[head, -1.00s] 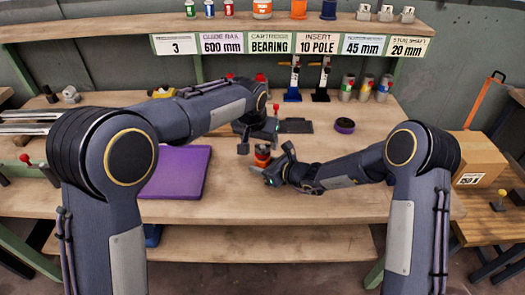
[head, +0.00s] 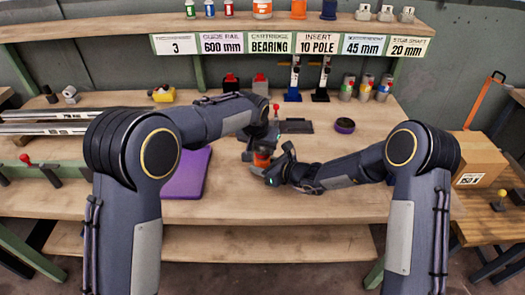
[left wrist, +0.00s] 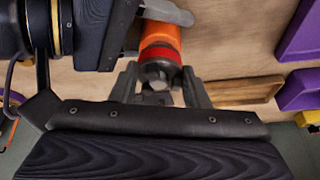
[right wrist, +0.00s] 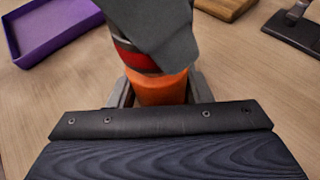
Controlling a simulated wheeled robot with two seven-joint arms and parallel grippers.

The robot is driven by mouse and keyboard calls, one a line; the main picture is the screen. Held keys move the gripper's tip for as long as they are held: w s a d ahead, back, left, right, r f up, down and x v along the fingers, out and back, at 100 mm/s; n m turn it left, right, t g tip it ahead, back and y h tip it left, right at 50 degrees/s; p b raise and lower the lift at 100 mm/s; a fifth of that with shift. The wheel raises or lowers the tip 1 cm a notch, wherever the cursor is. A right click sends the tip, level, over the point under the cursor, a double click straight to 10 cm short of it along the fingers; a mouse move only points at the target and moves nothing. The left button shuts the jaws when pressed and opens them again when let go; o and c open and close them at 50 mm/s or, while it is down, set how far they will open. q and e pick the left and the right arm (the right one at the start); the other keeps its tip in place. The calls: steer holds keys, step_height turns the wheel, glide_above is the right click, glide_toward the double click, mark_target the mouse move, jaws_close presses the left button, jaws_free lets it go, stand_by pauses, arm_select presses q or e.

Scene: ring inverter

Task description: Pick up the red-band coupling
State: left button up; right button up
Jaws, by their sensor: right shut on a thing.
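The red-band coupling (head: 262,159) is an orange cylinder with a red band and a dark end, over the middle of the workbench. My right gripper (head: 270,174) is shut on its orange body, which also shows in the right wrist view (right wrist: 160,90). My left gripper (head: 259,150) is at the coupling's upper end. In the left wrist view its fingers (left wrist: 160,90) stand apart on either side of the dark end, just past the red band (left wrist: 160,56). I cannot tell whether they touch it. A grey finger part hides some of the coupling in the right wrist view.
A purple tray (head: 190,178) lies left of the grippers. A dark plate (head: 296,127) and a purple-black round part (head: 344,126) lie behind and to the right. Several cups (head: 365,88) stand at the back. A cardboard box (head: 475,157) is at right. The front right bench is clear.

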arm_select(q)
steer(key=c, duration=0.4)
step_height(320, 180, up, 10)
steer(key=shift+r, duration=0.1)
arm_select(e)
steer(key=o, duration=1.3)
steer(key=shift+d+r, duration=0.1)
